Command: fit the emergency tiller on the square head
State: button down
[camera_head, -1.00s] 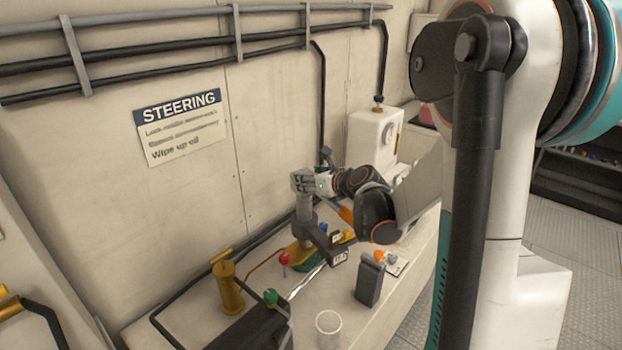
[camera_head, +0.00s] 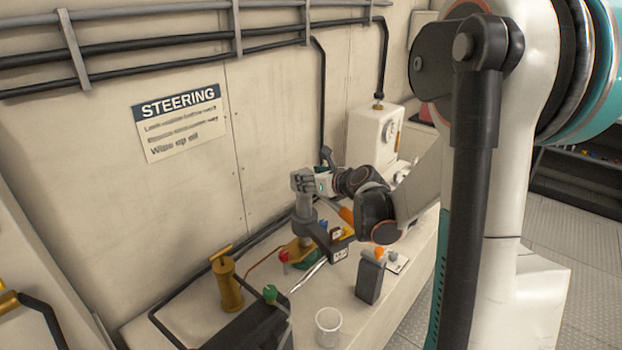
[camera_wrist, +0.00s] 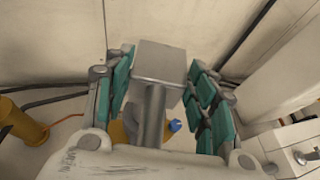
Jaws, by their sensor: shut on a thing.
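My gripper (camera_head: 303,182) is over the bench, with its teal fingers (camera_wrist: 162,66) either side of a grey metal piece in the wrist view. This piece, which I take for the emergency tiller (camera_wrist: 160,56), has a square block and a round stem. In the head view a grey upright post (camera_head: 305,212) runs down from my gripper to a brass and green base (camera_head: 301,250). I cannot tell whether that post is part of the held piece. The square head is not distinguishable, and the joint between it and the tiller is hidden.
A brass pump-like fitting (camera_head: 227,284) stands left of the base. A red knob (camera_head: 284,256), green knob (camera_head: 270,293) and silver rod (camera_head: 309,274) are close by. A clear cup (camera_head: 328,327) and dark holder (camera_head: 370,280) stand in front. A white box (camera_head: 374,135) is behind.

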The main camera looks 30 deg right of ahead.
jog(key=c, duration=0.6)
grip_release()
jog(key=shift+s, duration=0.15)
jog(key=v, duration=1.1)
jog(key=shift+s+a+r, duration=0.1)
jog(key=shift+s+r, duration=0.1)
jog(key=shift+s, duration=0.15)
